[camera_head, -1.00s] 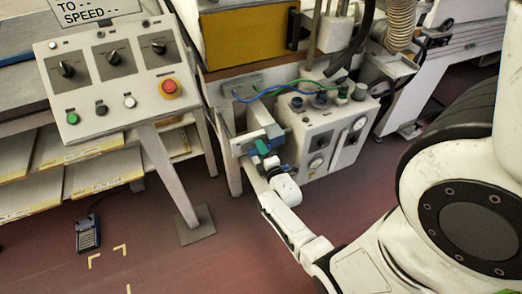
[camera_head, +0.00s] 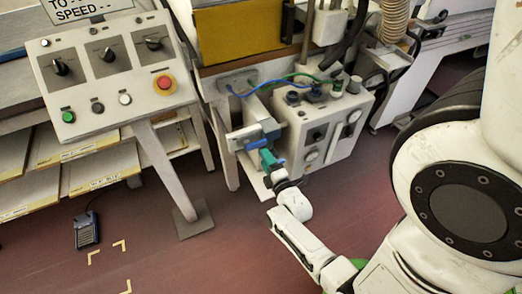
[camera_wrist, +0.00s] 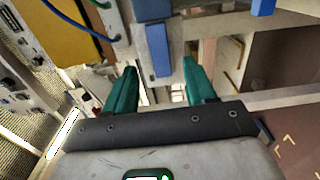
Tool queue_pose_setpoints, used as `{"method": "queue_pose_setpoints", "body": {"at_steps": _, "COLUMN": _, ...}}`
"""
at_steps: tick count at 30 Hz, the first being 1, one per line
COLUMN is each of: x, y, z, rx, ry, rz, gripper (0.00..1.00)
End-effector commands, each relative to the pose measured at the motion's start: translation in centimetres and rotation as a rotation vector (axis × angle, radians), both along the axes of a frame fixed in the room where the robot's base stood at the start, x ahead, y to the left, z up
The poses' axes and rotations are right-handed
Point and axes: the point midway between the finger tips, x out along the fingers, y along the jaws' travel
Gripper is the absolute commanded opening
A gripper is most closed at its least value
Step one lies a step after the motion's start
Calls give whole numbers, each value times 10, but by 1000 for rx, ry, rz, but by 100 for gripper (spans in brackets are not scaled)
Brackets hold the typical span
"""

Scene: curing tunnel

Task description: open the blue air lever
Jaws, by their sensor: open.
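The blue lever (camera_wrist: 157,50) hangs as a flat blue bar in the wrist view, near the top middle. My gripper (camera_wrist: 160,68) is open, with its two teal fingers spread wide. The lever's lower end reaches between the fingertips, with a gap on both sides; I see no contact. In the head view my gripper (camera_head: 264,152) is just below the grey valve block (camera_head: 254,134) on the machine's frame. The fingers partly cover the lever there, and I cannot tell its outline well.
A white control box (camera_head: 325,125) with gauges and knobs stands right of the valve block. Blue and green hoses (camera_head: 285,79) run above it. A control panel (camera_head: 105,72) on a slanted leg is at left. A foot pedal (camera_head: 87,231) lies on the otherwise open floor.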

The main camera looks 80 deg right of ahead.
Motion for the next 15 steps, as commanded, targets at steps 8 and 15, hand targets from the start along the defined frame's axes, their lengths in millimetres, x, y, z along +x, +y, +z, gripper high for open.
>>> {"method": "queue_pose_setpoints", "body": {"at_steps": 8, "x": -16, "y": 19, "z": 0, "rx": -2, "ry": -1, "rz": 0, "gripper": 55}}
{"method": "queue_pose_setpoints", "body": {"at_steps": 15, "x": -17, "y": 20, "z": 0, "rx": -1, "ry": 0, "rz": 0, "gripper": 55}}
